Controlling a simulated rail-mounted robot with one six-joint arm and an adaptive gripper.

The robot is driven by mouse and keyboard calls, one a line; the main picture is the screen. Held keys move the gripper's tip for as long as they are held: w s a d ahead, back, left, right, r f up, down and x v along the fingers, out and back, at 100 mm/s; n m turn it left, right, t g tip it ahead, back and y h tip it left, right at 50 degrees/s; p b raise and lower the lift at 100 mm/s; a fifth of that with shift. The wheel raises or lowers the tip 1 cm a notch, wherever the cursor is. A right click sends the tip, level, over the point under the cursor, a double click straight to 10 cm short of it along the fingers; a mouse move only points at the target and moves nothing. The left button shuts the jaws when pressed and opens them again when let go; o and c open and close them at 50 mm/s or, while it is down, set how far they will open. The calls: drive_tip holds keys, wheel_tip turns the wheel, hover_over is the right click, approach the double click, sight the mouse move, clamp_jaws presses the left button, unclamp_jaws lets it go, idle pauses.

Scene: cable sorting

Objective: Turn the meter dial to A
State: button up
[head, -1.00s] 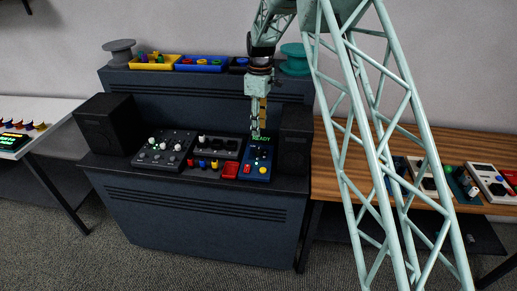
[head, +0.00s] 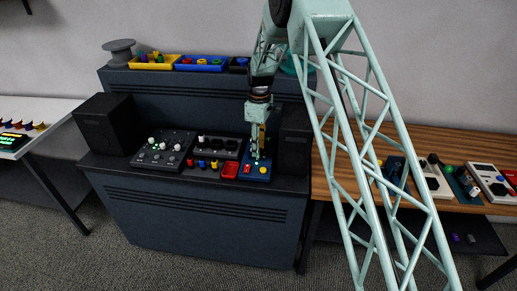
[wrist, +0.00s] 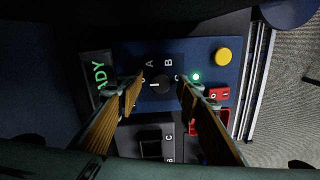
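The blue meter (head: 262,172) stands at the right end of the console top, and it fills the middle of the wrist view (wrist: 190,57). Its round black dial (wrist: 163,86) has a white mark on its left side; letters A, B and C are printed around it, A at its upper left. My gripper (head: 257,155) is low over the meter, pointing down. In the wrist view my gripper (wrist: 160,88) has its fingers apart, one on each side of the dial, with visible gaps. Whether the fingertips are level with the dial is unclear.
The meter also carries a yellow button (wrist: 223,56), a lit green lamp (wrist: 196,77), a red rocker switch (wrist: 219,94) and a green-lettered display (wrist: 99,74). A black speaker (head: 295,152) stands close on the right. A red tray (head: 229,170) and grey control boxes lie left.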

drive_tip(key=shift+f, duration=0.15)
drive_tip(key=shift+c, duration=0.3)
drive_tip(key=c, duration=0.8)
drive_tip(key=shift+m, duration=0.5)
drive_tip(key=m, duration=0.4)
drive_tip(key=shift+m, duration=0.3)
drive_tip(key=m, duration=0.6)
drive_tip(key=shift+b, duration=0.3)
drive_tip(key=o, duration=0.9)
drive_tip(key=shift+c, duration=0.2)
